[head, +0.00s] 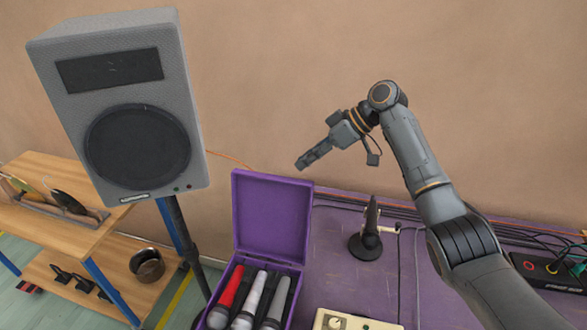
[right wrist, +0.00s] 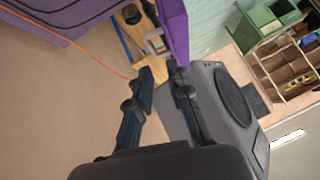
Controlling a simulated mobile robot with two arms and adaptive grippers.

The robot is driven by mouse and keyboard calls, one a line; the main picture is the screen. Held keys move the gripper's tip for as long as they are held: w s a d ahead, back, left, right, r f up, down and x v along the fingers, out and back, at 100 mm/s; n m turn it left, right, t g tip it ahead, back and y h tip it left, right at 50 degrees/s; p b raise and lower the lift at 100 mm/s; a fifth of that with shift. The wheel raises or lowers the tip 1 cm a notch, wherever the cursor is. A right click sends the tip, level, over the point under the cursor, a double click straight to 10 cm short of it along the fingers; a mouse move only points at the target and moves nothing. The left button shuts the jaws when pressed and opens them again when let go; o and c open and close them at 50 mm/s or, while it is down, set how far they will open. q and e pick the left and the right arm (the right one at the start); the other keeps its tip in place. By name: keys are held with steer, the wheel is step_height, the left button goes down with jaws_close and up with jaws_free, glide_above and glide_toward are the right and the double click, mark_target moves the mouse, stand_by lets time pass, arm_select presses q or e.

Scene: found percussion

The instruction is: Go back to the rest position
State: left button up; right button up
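My right gripper (head: 314,155) is raised in front of the tan wall, above and to the right of the purple case (head: 272,217) in the head view. In the right wrist view its two fingers (right wrist: 164,78) are apart with nothing between them. My left gripper does not show in either view. The case stands open on the purple table (head: 345,285), its lid upright. A red microphone (head: 227,291), a silver-white microphone (head: 250,298) and a grey microphone (head: 275,300) lie in it.
A large grey speaker (head: 135,85) stands on a pole left of the case. A wooden shelf (head: 40,225) is at the far left. A small stand (head: 367,240), a cream device (head: 345,322) and a black box with cables (head: 545,272) are on the table.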

steer(key=shift+d+r, duration=0.3)
